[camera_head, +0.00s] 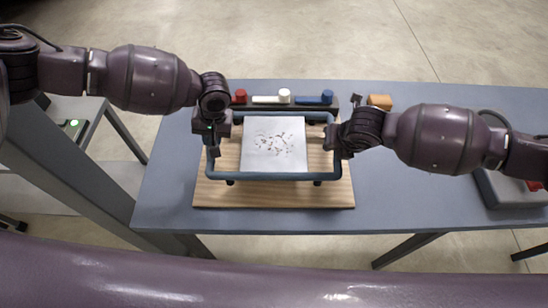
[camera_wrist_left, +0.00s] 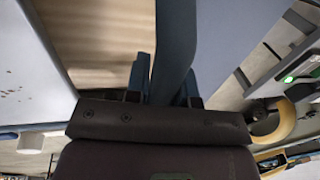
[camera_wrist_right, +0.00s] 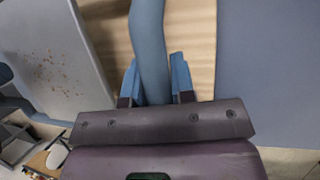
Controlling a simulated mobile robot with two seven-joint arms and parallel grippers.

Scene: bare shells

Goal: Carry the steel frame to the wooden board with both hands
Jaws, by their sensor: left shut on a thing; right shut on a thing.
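The steel frame (camera_head: 275,177) is a blue-grey tube rectangle with rounded corners and small dark feet. It is level over the wooden board (camera_head: 275,196); I cannot tell whether its feet touch the board. A pale speckled panel (camera_head: 272,160) shows inside the frame. My left gripper (camera_head: 214,150) is shut on the frame's left side bar, and the bar runs between its fingers in the left wrist view (camera_wrist_left: 172,50). My right gripper (camera_head: 331,140) is shut on the right side bar, also seen between the fingers in the right wrist view (camera_wrist_right: 150,50).
The blue-grey table (camera_head: 420,205) has free room on both sides of the board. Behind the frame stands a dark rack with red (camera_head: 240,96), white (camera_head: 284,96) and blue (camera_head: 326,97) parts. An orange block (camera_head: 380,101) sits to its right. A grey box (camera_head: 505,190) stands far right.

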